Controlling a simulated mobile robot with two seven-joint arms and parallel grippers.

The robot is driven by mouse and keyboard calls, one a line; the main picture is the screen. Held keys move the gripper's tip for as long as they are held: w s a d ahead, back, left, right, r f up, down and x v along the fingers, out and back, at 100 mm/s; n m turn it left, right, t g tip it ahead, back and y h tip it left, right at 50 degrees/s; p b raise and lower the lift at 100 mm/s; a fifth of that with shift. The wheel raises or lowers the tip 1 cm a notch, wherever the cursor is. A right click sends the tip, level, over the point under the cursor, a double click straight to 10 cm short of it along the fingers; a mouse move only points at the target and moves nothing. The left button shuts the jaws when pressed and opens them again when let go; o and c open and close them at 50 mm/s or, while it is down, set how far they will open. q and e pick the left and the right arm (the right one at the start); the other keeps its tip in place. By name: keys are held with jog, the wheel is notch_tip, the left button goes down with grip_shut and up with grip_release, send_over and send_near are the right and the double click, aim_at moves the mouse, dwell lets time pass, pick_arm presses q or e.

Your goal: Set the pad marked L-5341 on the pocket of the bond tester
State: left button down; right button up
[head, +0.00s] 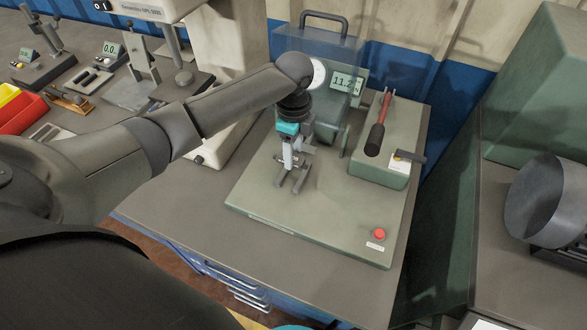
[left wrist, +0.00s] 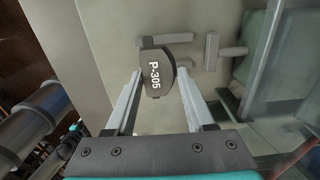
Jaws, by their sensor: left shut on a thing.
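My left gripper (head: 289,165) reaches down over the green base plate of the bond tester (head: 330,215). It is shut on a dark grey brake pad (left wrist: 158,72), whose face reads P-305 in the left wrist view; no L-5341 marking is readable. The fingers (left wrist: 158,85) hold the pad by its two sides. Grey metal brackets (left wrist: 212,50) stand on the plate, and the pad's far end overlaps one in the left wrist view. I cannot tell if the pad touches the bracket or the plate. The pocket is not clearly seen. My right gripper is not in view.
The tester has a clear guard (head: 317,45), a display reading about 11.2 (head: 345,83), a red-handled lever (head: 377,130) and a red button (head: 379,234). A large press column (head: 228,40) stands to the left. Red bins (head: 22,112) and gauges sit far left.

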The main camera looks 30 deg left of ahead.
pick_arm(q)
jog(key=shift+f+b, duration=0.55)
jog(key=shift+f, duration=2.65)
jog(key=shift+f, duration=0.15)
jog(key=shift+c, duration=1.3)
grip_release()
notch_tip(320, 180, up, 12)
jog(key=shift+r+p, duration=0.2)
jog(key=shift+p, duration=0.95)
